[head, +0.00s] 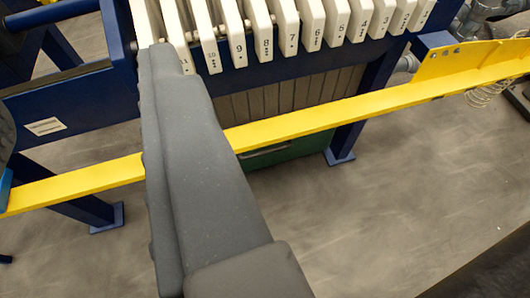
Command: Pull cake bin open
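The cake bin (289,151) is a green box low under the filter press. Only a part of its front shows below the yellow rail, with a pale handle-like bar (264,151) along it. The rail hides its upper edge and my grey arm hides its left part. My arm runs from the bottom middle up to the press plates. I cannot make out my gripper's fingers, so whether they are open or shut is not shown. No contact with the bin is visible.
A yellow rail (330,116) crosses in front of the press and the bin. Numbered white plates (286,28) stand in the blue frame (70,110) above. A blue leg (347,140) is right of the bin. Grey floor (380,200) at the right front is clear.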

